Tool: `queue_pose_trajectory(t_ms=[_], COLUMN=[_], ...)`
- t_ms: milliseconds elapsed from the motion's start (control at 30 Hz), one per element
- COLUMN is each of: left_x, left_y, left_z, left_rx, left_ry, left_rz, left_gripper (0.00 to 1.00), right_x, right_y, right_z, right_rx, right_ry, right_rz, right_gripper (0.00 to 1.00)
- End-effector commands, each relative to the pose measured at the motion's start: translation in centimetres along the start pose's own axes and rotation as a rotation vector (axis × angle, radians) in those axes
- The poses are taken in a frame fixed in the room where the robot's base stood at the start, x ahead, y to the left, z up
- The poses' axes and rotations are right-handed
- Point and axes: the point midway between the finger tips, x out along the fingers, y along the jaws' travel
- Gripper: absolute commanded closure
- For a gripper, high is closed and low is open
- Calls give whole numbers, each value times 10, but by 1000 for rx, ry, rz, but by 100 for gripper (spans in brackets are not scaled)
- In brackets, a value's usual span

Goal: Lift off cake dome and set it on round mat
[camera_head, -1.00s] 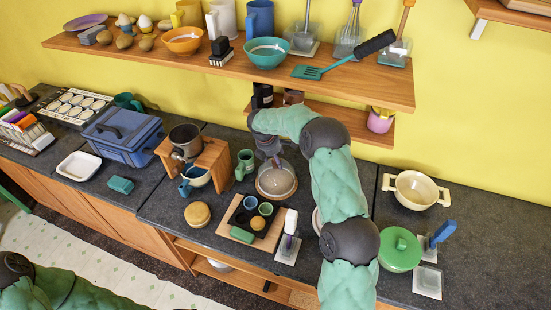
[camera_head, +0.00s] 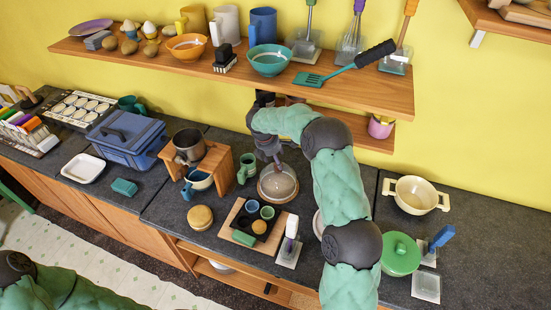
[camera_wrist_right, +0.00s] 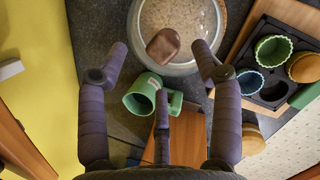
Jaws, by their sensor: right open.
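The cake dome (camera_head: 277,186) is a clear dome on the dark counter, below the shelf. In the right wrist view the dome (camera_wrist_right: 186,18) shows its brown knob (camera_wrist_right: 163,46). My right gripper (camera_head: 272,152) is at the dome's top. Its fingers (camera_wrist_right: 162,60) are spread apart, with the knob between them and nothing gripped. A pale round edge (camera_head: 318,224) shows partly behind my right arm; I cannot tell whether it is the round mat. My left arm shows only at the lower left corner, its gripper out of frame.
A green mug (camera_head: 246,168) stands close left of the dome. A wooden board with a dark muffin tray (camera_head: 236,224) lies in front. A green lidded pot (camera_head: 400,254) and cream pot (camera_head: 414,194) are to the right. The shelf (camera_head: 230,73) overhangs behind.

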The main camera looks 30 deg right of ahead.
Motion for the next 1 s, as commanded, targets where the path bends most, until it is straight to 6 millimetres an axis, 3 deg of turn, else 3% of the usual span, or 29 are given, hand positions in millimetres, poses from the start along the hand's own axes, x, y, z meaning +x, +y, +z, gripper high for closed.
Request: queue_pose_trajectory(t_ms=[1000], left_x=[-20], left_y=[7], left_z=[1], left_rx=[0], left_ry=[0], left_rz=[0], left_gripper=[60], right_x=[-36], right_y=[0], right_z=[0], right_rx=[-1], right_ry=[0], right_rz=[1], right_gripper=[34])
